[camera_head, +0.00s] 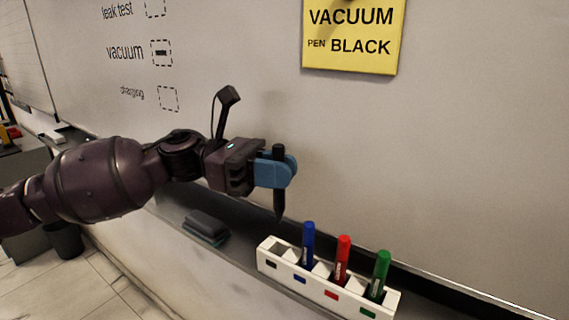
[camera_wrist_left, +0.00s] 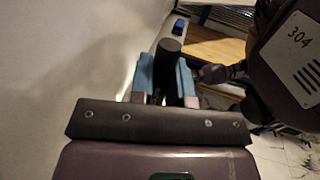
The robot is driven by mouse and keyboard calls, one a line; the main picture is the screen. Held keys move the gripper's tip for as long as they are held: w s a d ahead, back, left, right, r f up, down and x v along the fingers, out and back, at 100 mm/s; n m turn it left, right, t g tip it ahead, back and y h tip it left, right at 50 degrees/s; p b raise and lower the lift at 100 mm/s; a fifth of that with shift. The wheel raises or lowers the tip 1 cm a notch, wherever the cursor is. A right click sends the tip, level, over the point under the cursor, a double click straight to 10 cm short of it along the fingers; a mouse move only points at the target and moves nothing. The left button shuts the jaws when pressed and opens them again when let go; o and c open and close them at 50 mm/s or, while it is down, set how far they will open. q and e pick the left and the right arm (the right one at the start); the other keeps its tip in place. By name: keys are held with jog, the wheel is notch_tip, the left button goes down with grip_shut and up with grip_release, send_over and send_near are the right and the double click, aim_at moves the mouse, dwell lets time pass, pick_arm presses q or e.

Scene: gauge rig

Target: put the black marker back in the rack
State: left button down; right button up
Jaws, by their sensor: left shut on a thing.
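My left gripper (camera_head: 274,170) is shut on the black marker (camera_head: 279,206) and holds it upright, tip down, above the tray. In the left wrist view the marker (camera_wrist_left: 170,46) stands between the two blue fingers. The white rack (camera_head: 321,292) sits on the tray below and to the right of the marker. Its leftmost slot, with a black label, is empty. The blue marker (camera_head: 308,243), red marker (camera_head: 342,258) and green marker (camera_head: 379,274) stand in the other slots. The marker tip is apart from the rack.
A dark eraser (camera_head: 206,226) lies on the tray (camera_head: 236,238) left of the rack. The whiteboard (camera_head: 440,150) rises behind, with a yellow note (camera_head: 352,45) reading "VACUUM PEN BLACK". A dark bin (camera_head: 64,240) stands on the floor at left.

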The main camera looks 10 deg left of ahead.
aim_at(278, 216)
pick_arm(q)
jog(key=shift+f+b, duration=0.6)
jog(key=shift+f, duration=1.35)
pick_arm(e)
jog(key=shift+s+f, duration=0.2)
jog(key=shift+f, duration=0.65)
pick_arm(q)
jog(key=shift+a, duration=0.1)
pick_arm(e)
jog(key=shift+f, duration=0.2)
pick_arm(q)
jog(key=shift+f+b, duration=1.5)
jog(key=shift+f, duration=0.75)
pick_arm(e)
jog(key=shift+s+f+g, duration=0.2)
jog(key=shift+s+f, duration=0.1)
jog(key=shift+f, duration=0.65)
jog(key=shift+s+f+g, duration=0.2)
jog(key=shift+s+f, duration=0.05)
jog(key=shift+f, duration=0.65)
pick_arm(q)
jog(key=shift+c, duration=2.2)
grip_release()
jog(key=shift+r, duration=0.15)
